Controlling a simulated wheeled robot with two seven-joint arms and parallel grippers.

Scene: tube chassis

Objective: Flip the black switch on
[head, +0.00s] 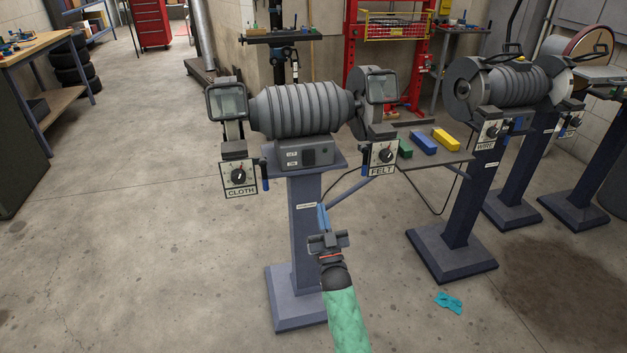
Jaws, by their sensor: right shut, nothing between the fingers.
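A grey bench buffer (303,110) with a ribbed motor stands on a dark blue pedestal. Its front base panel (304,155) carries a small label and a dark switch area (316,154); the switch position is too small to tell. Black round knobs sit on the CLOTH plate (239,177) at left and the FELT plate (384,156) at right. My right gripper (324,217) comes up from the bottom, in front of the pedestal and below the panel. It is shut and empty, and appears apart from the panel. My left gripper is not in view.
A shelf with green, blue (423,143) and yellow blocks is right of the buffer. Other pedestal grinders (516,87) stand at right. A teal cloth (448,302) lies on the floor. The floor at left is clear.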

